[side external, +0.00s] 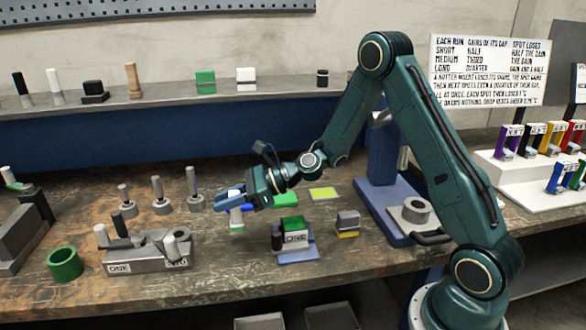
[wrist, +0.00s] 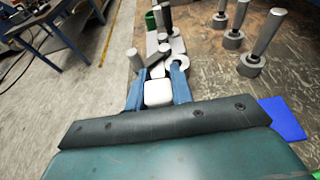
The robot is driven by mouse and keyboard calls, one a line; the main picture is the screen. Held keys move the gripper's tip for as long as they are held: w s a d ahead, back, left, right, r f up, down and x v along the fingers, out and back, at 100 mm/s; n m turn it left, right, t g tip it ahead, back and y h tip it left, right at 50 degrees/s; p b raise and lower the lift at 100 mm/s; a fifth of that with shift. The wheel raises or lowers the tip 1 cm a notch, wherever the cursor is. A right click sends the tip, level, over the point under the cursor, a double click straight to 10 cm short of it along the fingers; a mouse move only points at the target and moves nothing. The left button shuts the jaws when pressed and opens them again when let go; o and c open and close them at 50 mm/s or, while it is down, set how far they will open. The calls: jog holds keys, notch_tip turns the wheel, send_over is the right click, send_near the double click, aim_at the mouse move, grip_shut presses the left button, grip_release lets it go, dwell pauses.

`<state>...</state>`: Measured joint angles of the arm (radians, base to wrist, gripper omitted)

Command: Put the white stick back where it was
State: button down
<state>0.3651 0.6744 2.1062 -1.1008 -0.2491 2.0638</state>
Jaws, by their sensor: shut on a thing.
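My gripper (side external: 230,201) has blue fingers and is shut on the white stick (side external: 237,215), above the middle of the bench. In the wrist view, the stick's pale, rounded end (wrist: 158,92) sits between the two blue fingers. The lower part of the stick is hard to make out against the bench in the side view. A grey block (side external: 150,262) with labels on its front stands to the left of my gripper, apart from it. The block carries several short sticks, one dark (side external: 118,225) and one pale (side external: 170,246).
Several grey posts on round bases (side external: 157,196) stand behind the block. A green ring (side external: 65,265) lies at the left. A blue stand with a green-topped block (side external: 292,235) is right of my gripper. A back shelf (side external: 220,105) holds small items, including another white stick (side external: 55,86).

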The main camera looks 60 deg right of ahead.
aim_at(231, 222)
jog(key=shift+f, duration=1.4)
jog(key=shift+f, duration=1.85)
jog(key=shift+f, duration=0.1)
jog(key=c, duration=1.2)
grip_release()
jog(key=shift+s+d, duration=0.1)
jog(key=v, duration=0.7)
